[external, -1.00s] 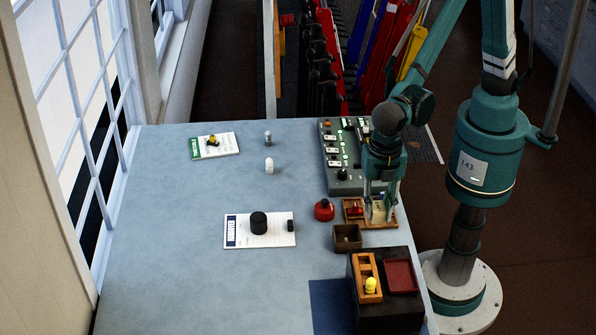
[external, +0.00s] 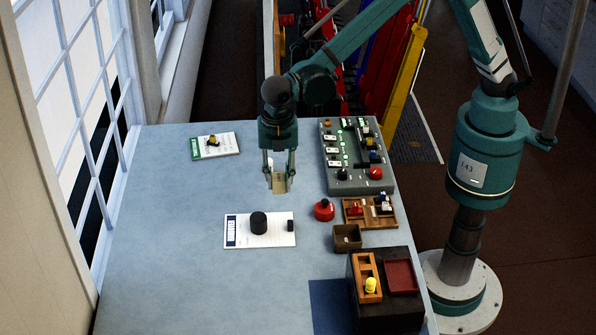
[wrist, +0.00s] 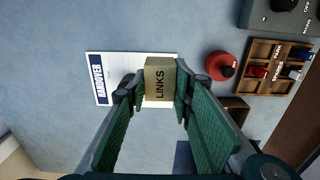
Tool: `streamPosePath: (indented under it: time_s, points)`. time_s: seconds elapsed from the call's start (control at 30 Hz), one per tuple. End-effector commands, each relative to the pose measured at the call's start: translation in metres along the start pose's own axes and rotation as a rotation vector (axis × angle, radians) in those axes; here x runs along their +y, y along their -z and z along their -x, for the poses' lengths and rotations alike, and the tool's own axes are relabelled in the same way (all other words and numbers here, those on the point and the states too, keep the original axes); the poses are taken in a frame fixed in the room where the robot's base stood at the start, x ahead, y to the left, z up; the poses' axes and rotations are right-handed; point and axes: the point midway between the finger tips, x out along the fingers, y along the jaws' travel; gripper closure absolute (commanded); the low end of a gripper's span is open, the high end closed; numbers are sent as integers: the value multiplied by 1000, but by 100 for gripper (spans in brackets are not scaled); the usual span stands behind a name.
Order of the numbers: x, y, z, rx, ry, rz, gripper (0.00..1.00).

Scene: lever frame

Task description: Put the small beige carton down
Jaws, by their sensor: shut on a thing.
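The small beige carton (external: 279,184) is between the fingers of my gripper (external: 279,172), over the middle of the blue-grey table. In the wrist view the carton (wrist: 159,80) shows the word LINKS, and the green fingers of my gripper (wrist: 160,92) are shut on its two sides. In the external view it hangs just behind the white HANDOVER card. I cannot tell its exact height above the table.
The HANDOVER card (external: 234,231) bears a black knob (external: 258,222). To the right are a red button (external: 324,210), a wooden tray (external: 351,221), a small brown box (external: 347,238) and a control panel (external: 342,182). The table's left front (external: 160,280) is clear.

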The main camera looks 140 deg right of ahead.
Motion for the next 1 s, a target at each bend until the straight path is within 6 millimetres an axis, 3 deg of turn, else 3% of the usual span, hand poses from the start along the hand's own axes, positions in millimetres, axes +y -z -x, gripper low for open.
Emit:
streamPosePath:
  time_s: [0.2,0.5,1.0]
  points:
    - [54,-53,-1,0,0,-11,89]
    - [96,-105,-2,0,0,-15,89]
    - [104,-115,-2,0,0,-15,89]
